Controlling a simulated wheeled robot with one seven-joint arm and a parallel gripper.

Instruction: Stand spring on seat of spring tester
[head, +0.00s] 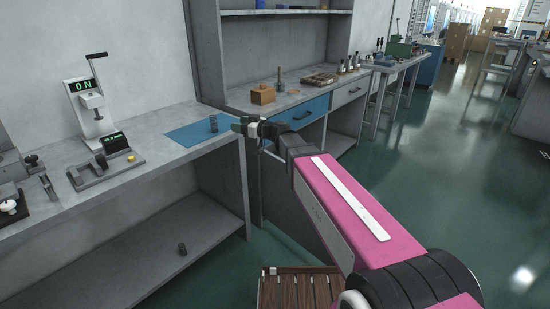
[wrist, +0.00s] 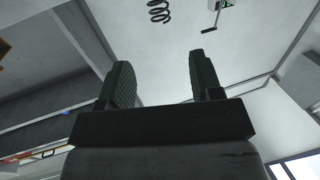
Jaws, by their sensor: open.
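A dark coil spring (head: 213,124) stands upright on the blue mat at the right end of the left bench. The wrist view shows the spring (wrist: 159,11) at its top edge, beyond my fingertips. My gripper (head: 238,124) is open, just right of the spring in the head view and apart from it. In the wrist view my gripper (wrist: 158,68) has nothing between its two fingers. The spring tester (head: 97,120) stands farther left on the bench, with a lever on top and a display reading 0 N. Part of the tester (wrist: 220,6) shows in the wrist view.
The blue mat (head: 190,133) lies between the tester and the bench's right end. A flat fixture (head: 105,167) with a small display sits before the tester. A small dark cylinder (head: 182,248) is on the lower shelf. A wooden block (head: 263,94) stands on the back bench.

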